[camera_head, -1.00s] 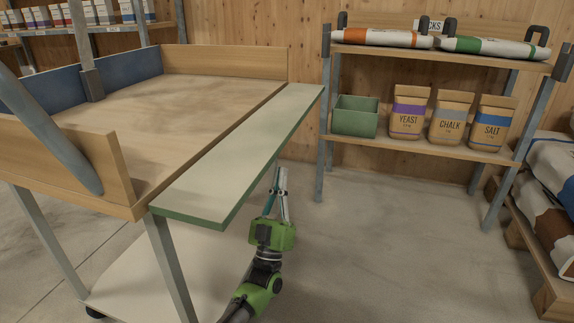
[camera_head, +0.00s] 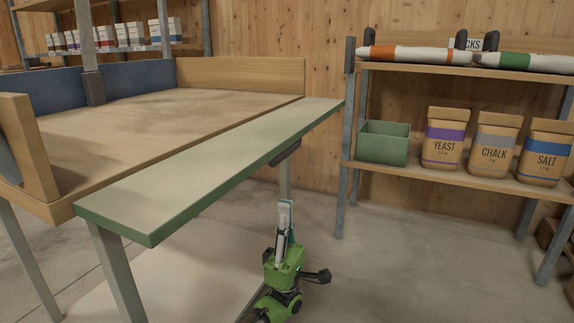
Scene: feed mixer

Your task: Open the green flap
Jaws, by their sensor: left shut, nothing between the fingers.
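The green flap (camera_head: 205,168) is a long board with a pale top and green edges. It lies about level along the near right side of the wooden table (camera_head: 150,105). A dark handle (camera_head: 286,152) shows at the flap's right edge, towards the far end. My left gripper (camera_head: 286,203) points up beside the flap, below the handle in the picture. Its fingers are together and empty, and a gap shows between them and the handle. My right gripper is not in view.
A shelf (camera_head: 455,178) at the right holds a green bin (camera_head: 383,143) and paper bags of yeast (camera_head: 444,137), chalk (camera_head: 497,142) and salt (camera_head: 545,152). Sacks lie on its upper board. Bare floor (camera_head: 400,245) is free between my gripper and the shelf.

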